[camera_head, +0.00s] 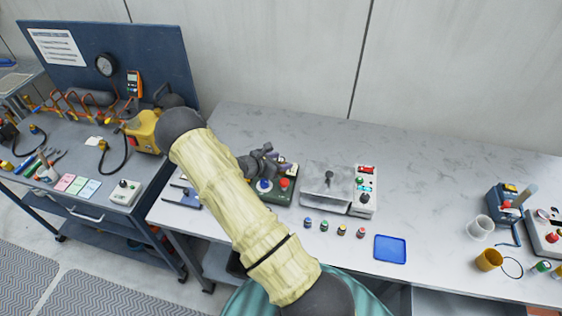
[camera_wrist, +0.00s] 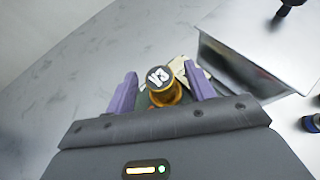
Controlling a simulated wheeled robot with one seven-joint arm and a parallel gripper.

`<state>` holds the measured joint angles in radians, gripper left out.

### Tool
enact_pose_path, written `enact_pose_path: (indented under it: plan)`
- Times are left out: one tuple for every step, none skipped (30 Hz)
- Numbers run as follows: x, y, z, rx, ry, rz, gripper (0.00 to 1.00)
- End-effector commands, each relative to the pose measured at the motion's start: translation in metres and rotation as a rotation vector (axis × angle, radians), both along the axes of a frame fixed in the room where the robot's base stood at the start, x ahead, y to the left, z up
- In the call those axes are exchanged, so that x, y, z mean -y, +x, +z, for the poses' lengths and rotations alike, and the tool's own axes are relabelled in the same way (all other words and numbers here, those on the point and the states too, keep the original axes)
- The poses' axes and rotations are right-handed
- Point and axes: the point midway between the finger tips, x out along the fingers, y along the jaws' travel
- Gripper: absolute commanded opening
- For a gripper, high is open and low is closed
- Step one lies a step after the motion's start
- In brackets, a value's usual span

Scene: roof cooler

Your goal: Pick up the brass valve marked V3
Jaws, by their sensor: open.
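The brass valve marked V3 (camera_wrist: 165,88) shows in the wrist view, with a dark round cap bearing a white V3 and a gold body below it. My gripper (camera_wrist: 162,90) is open, with one purple finger on each side of the valve; I cannot tell whether either finger touches it. In the head view my gripper (camera_head: 262,160) is over a dark green-grey base with a blue and a red knob, left of a grey metal box. The valve cannot be made out in the head view, where my arm and gripper cover that area.
The grey metal box (camera_head: 327,185) stands close right of my gripper, beside a white button panel (camera_head: 365,192). Several small capped pieces (camera_head: 324,226) and a blue tray (camera_head: 390,249) lie in front. The white tabletop (camera_head: 430,170) is clear behind and to the right.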

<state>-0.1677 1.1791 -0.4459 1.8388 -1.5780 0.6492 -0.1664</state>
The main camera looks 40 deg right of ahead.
Motion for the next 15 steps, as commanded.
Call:
enact_pose_path:
  plan:
    - [0.0047, 0.0003, -0.0014, 0.000, 0.000, -0.001, 0.54]
    - [0.0063, 0.0006, -0.0028, 0.000, 0.000, -0.001, 0.54]
    - [0.0075, 0.0008, -0.0039, 0.001, 0.000, 0.000, 0.54]
    - [0.0079, 0.0011, -0.0045, 0.001, 0.000, 0.000, 0.54]
    - [0.0079, 0.0012, -0.0048, 0.001, 0.000, 0.000, 0.54]
    - [0.0077, 0.0013, -0.0049, 0.001, 0.000, 0.000, 0.54]
    - [0.0075, 0.0013, -0.0050, 0.001, 0.000, 0.000, 0.54]
    - [0.0075, 0.0013, -0.0050, 0.001, 0.000, 0.000, 0.54]
    - [0.0075, 0.0013, -0.0050, 0.001, 0.000, 0.000, 0.54]
    - [0.0076, 0.0012, -0.0050, 0.001, 0.000, 0.000, 0.54]
    - [0.0075, 0.0011, -0.0048, 0.001, 0.000, 0.000, 0.54]
    - [0.0075, 0.0011, -0.0048, 0.001, 0.000, 0.000, 0.54]
    - [0.0075, 0.0011, -0.0048, 0.001, 0.000, 0.000, 0.54]
    - [0.0074, 0.0011, -0.0048, 0.001, 0.000, 0.000, 0.54]
    - [0.0074, 0.0011, -0.0048, 0.001, 0.000, 0.000, 0.54]
